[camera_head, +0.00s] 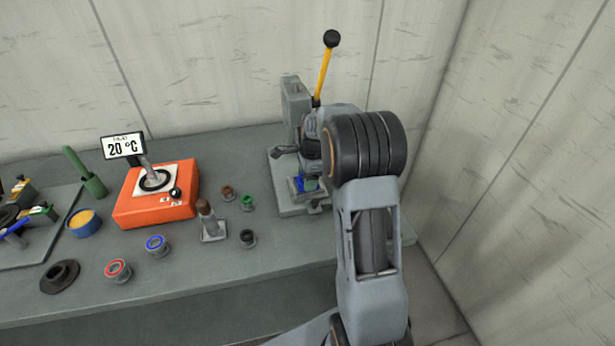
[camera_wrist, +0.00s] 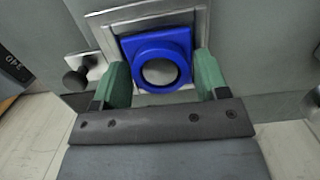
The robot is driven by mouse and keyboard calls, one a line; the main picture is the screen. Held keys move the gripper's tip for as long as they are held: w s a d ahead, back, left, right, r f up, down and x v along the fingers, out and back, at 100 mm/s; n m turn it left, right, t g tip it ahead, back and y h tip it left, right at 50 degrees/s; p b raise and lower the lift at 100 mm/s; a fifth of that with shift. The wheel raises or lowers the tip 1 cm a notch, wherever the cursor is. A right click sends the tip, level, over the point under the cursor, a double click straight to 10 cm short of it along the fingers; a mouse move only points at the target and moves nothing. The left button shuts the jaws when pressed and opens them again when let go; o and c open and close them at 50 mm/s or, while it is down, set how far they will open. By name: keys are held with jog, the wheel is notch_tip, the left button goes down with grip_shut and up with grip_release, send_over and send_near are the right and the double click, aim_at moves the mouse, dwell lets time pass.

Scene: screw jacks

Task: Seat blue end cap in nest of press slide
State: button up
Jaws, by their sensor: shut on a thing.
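The blue end cap (camera_wrist: 130,50) is a square blue block with a raised round ring and a pale grey centre. My gripper (camera_wrist: 160,62) is shut on it, with one green finger at its left side and one at its right. The press slide's nest (camera_wrist: 103,36), a grey square frame, surrounds the cap in the wrist view. I cannot tell whether the cap rests in it or is held just above. In the head view blue shows low at the press (camera_head: 297,185), and my arm hides much of the spot.
The press (camera_head: 292,105) has a yellow lever (camera_head: 324,72) with a black knob standing up behind my arm. A dark knob (camera_wrist: 75,80) sits left of the nest. An orange heater (camera_head: 128,208) and several small bushings stand left on the bench. A wall closes the right side.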

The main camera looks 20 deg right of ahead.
jog(key=shift+s+a+f+b, duration=0.1)
jog(key=shift+s+f+b, duration=0.2)
jog(key=shift+f, duration=0.4)
jog(key=o, duration=1.1)
jog(key=shift+w+f, duration=0.1)
jog(key=shift+f, duration=0.05)
notch_tip(320, 180, up, 12)
jog(key=d, duration=0.1)
jog(key=s+a+r+n+t+h, duration=0.1)
jog(key=s+a+r+n, duration=0.15)
jog(key=s+n, duration=0.2)
jog(key=s+a+r+n+t, duration=0.1)
jog(key=s+a+r+n, duration=0.1)
jog(key=s+a+n, duration=0.25)
jog(key=s+a+f+n+t, duration=0.1)
jog(key=s+a+f+n, duration=0.1)
jog(key=s+n, duration=0.3)
jog(key=s+a+f+n, duration=0.2)
jog(key=s+n, duration=0.4)
jog(key=s, duration=0.1)
jog(key=shift+s+a+f+t, duration=0.15)
jog(key=shift+s+a+t, duration=0.15)
jog(key=shift+t, duration=0.1)
